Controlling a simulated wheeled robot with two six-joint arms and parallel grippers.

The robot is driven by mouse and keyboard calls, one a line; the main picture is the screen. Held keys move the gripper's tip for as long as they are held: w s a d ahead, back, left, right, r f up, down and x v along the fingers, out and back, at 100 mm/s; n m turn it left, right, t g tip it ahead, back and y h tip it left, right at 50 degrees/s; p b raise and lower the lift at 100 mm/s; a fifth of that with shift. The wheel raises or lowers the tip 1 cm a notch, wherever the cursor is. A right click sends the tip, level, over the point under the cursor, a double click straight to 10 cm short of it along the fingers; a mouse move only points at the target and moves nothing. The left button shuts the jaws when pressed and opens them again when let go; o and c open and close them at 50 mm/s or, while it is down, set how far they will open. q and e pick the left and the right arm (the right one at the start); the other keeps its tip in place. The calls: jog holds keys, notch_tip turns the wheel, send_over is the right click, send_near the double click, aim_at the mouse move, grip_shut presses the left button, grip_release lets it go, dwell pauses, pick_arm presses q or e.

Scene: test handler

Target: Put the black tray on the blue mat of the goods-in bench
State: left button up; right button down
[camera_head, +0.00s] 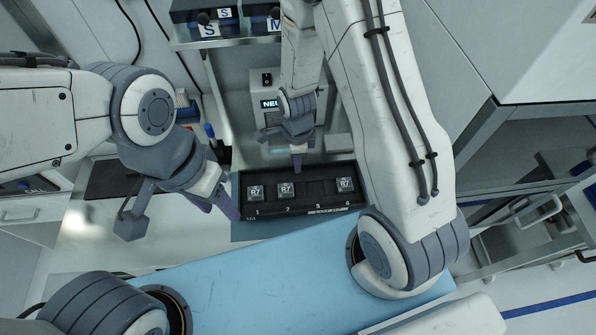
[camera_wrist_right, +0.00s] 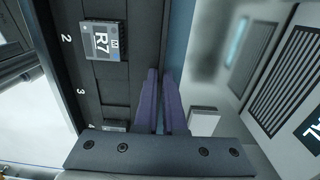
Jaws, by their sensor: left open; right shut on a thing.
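My left gripper (camera_head: 214,203) is open just left of the tray's left end. A blue-grey surface (camera_head: 250,232) shows under the tray; I cannot tell if they touch. A large light blue surface (camera_head: 270,290), seemingly a mat, lies nearer me.
Behind the tray stands a grey unit (camera_head: 266,85) with a black switch and a label. A shelf with bins marked S and M (camera_head: 209,30) is at the top. A dark flat panel (camera_head: 112,180) lies at left. The light blue surface is clear in its middle.

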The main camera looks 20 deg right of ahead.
notch_tip(320, 180, down, 4)
jog(key=b, duration=0.3)
jog(key=shift+f+b, duration=0.1)
jog(key=shift+b, duration=0.2)
jog(key=c, duration=1.4)
grip_release()
jog(key=o, duration=0.4)
